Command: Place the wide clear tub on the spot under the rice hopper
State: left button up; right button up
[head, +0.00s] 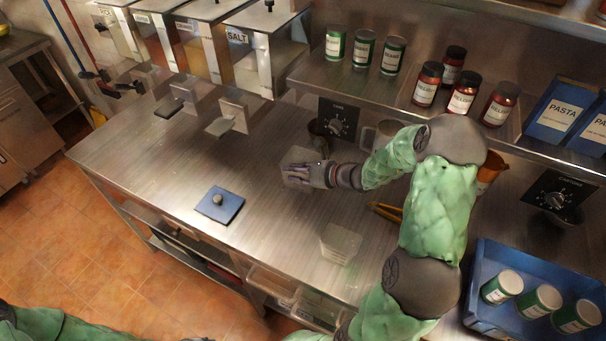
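A clear tub (296,157) stands on the steel counter, below the shelf. My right gripper (292,174) is at this tub, its fingers pointing left and overlapping the tub's near side; whether they close on it is too small to tell. A second clear tub (341,243) stands nearer on the counter, apart from the gripper; I cannot tell which tub is the wide one. My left gripper is out of view.
Metal dispenser levers (232,112) stick out below the hoppers. A blue pad (219,204) with a round knob lies at the front left of the counter. Jars and cans stand on the shelf (310,72). A blue crate (478,300) holds cans.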

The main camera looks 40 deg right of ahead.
grip_shut()
jog(key=shift+r, duration=0.15)
jog(key=shift+r, duration=0.6)
jog(key=s+a+r+p, duration=0.2)
jog(key=s+a+r, duration=0.2)
jog(key=a+r, duration=0.7)
jog(key=shift+a+r+p, duration=0.25)
jog(key=shift+a+p, duration=0.1)
jog(key=shift+a, duration=0.85)
